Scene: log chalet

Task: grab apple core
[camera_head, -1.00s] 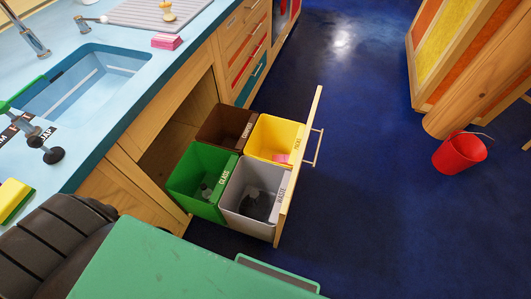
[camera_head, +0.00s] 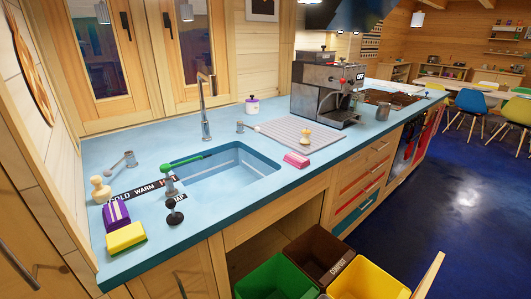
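I cannot make out an apple core for certain. A small tan piece with a narrow waist (camera_head: 305,138) stands at the grey drying mat (camera_head: 288,130) on the blue counter; I cannot tell what it is. The brown compost bin (camera_head: 318,254), the green bin (camera_head: 275,279) and the yellow bin (camera_head: 365,281) stand in the pulled-out drawer at the bottom, cut off by the picture's edge. The compost bin's inside shows no clear contents. Neither of my grippers is in view.
The blue counter holds a sink (camera_head: 225,165), tap (camera_head: 205,105), pink block (camera_head: 296,160), yellow sponge (camera_head: 126,238), purple sponge (camera_head: 116,216) and coffee machine (camera_head: 327,90). The drawer front (camera_head: 428,277) juts into the aisle. Dark blue floor (camera_head: 440,215) at right is clear.

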